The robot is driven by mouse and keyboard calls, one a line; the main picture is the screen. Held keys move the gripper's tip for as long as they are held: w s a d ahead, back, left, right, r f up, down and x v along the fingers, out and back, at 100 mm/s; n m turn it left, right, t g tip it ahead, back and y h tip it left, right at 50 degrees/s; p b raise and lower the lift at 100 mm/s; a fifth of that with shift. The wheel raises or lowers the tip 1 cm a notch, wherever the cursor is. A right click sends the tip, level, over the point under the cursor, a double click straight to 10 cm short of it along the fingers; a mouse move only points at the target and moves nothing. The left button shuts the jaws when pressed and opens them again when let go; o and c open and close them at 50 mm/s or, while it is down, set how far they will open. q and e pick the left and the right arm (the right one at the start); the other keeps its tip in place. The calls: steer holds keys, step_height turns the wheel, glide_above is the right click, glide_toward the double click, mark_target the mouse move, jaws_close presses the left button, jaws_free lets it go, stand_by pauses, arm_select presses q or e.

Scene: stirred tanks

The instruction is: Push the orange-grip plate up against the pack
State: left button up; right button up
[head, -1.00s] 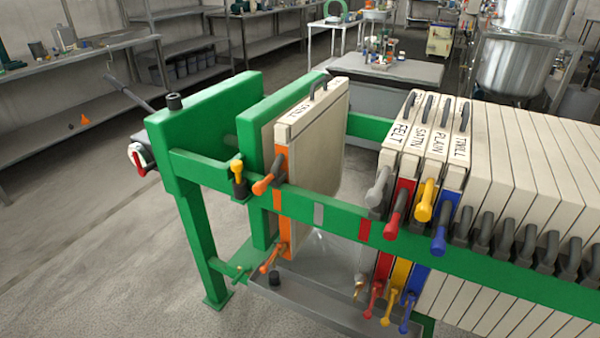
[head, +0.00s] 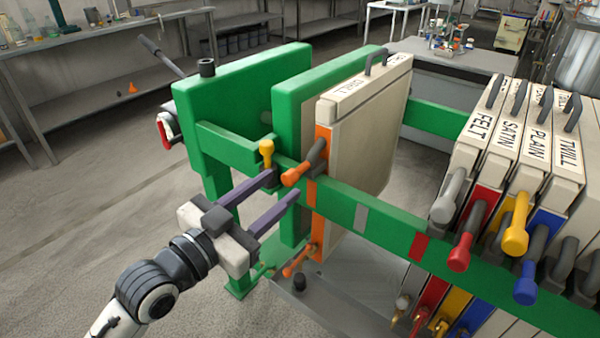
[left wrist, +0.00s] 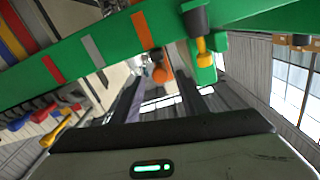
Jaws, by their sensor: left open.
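The orange-grip plate (head: 360,150) hangs upright on the green rails at the green follower, apart from the pack. Its orange grip (head: 297,176) juts out over the near rail, and it also shows in the left wrist view (left wrist: 160,74). The pack (head: 515,150) stands to the right, led by the plate marked FELT, with a wide gap between. My left gripper (head: 284,186) is open and empty, its two purple fingers pointing at the near rail just left of the orange grip. No contact with the grip can be made out. My right gripper is not in view.
A metal drip tray (head: 335,305) lies below. Grey, red, yellow and blue grips stick out from the pack.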

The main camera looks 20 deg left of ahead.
mark_target(300, 166)
arm_select(q)
steer(key=x, duration=0.8)
steer(key=shift+f, duration=0.15)
steer(key=shift+c, duration=0.2)
jaws_close()
